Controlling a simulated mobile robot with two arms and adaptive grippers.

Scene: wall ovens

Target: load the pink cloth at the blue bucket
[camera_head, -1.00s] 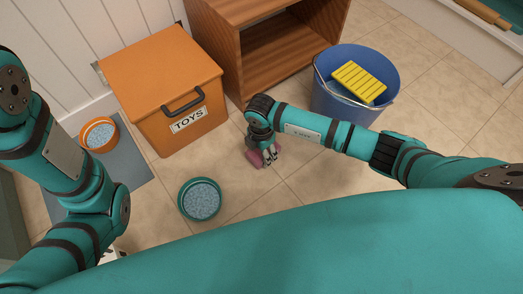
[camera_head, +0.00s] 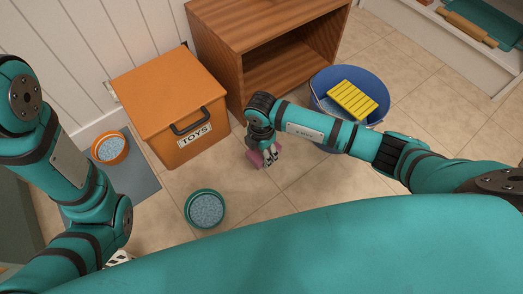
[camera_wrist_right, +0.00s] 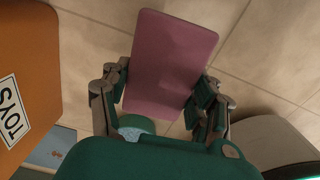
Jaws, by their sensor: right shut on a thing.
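The blue bucket (camera_head: 321,88) stands to the right of the gripper, partly behind my right forearm.
An orange TOYS box (camera_head: 160,85) and an open wooden cabinet (camera_head: 250,30) stand behind. A teal bowl (camera_head: 206,209) is on the floor, and an orange bowl (camera_head: 110,148) is on a grey mat (camera_head: 145,178). Tiled floor lies free right of the bucket.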

